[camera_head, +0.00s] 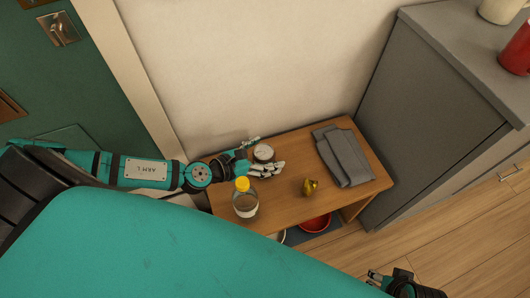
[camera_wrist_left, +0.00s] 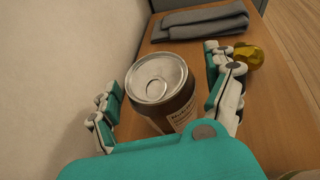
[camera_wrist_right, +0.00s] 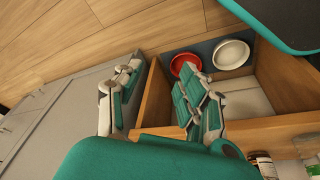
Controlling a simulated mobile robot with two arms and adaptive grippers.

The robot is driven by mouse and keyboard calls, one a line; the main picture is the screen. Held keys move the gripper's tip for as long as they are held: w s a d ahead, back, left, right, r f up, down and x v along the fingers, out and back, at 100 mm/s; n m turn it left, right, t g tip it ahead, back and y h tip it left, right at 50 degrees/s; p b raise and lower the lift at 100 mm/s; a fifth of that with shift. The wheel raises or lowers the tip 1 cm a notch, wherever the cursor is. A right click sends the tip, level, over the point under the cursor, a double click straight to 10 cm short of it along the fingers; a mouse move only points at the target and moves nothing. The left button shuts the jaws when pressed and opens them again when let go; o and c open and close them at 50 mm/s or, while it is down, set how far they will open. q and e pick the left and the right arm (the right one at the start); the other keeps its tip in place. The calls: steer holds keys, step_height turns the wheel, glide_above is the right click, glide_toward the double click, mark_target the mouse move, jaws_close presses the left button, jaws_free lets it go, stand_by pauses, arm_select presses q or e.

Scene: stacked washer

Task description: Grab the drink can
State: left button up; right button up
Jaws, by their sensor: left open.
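The drink can (camera_wrist_left: 163,97) stands upright on the small wooden table, with a silver top and a brown side with a label. In the head view its round top (camera_head: 263,153) shows between the fingers of my left gripper (camera_head: 264,157). In the left wrist view my left gripper (camera_wrist_left: 168,100) is open, with one finger on each side of the can and a visible gap at the left. The right finger is close to the can; I cannot tell if it touches. My right gripper (camera_head: 390,279) is low at the right; in its wrist view (camera_wrist_right: 160,100) it is open and empty.
On the wooden table (camera_head: 284,206) are a yellow-capped bottle (camera_head: 245,201), a small yellow object (camera_head: 310,187) and a folded grey cloth (camera_head: 345,156). A red bowl (camera_wrist_right: 186,65) and a white bowl (camera_wrist_right: 231,54) sit below. A grey cabinet (camera_head: 425,110) stands right; a wall is behind.

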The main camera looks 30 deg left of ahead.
arm_select(q)
steer(key=x, duration=0.3)
steer(key=shift+w+d+f, duration=0.15)
steer(key=shift+w+f, duration=0.1)
steer(key=c, duration=1.8)
jaws_close()
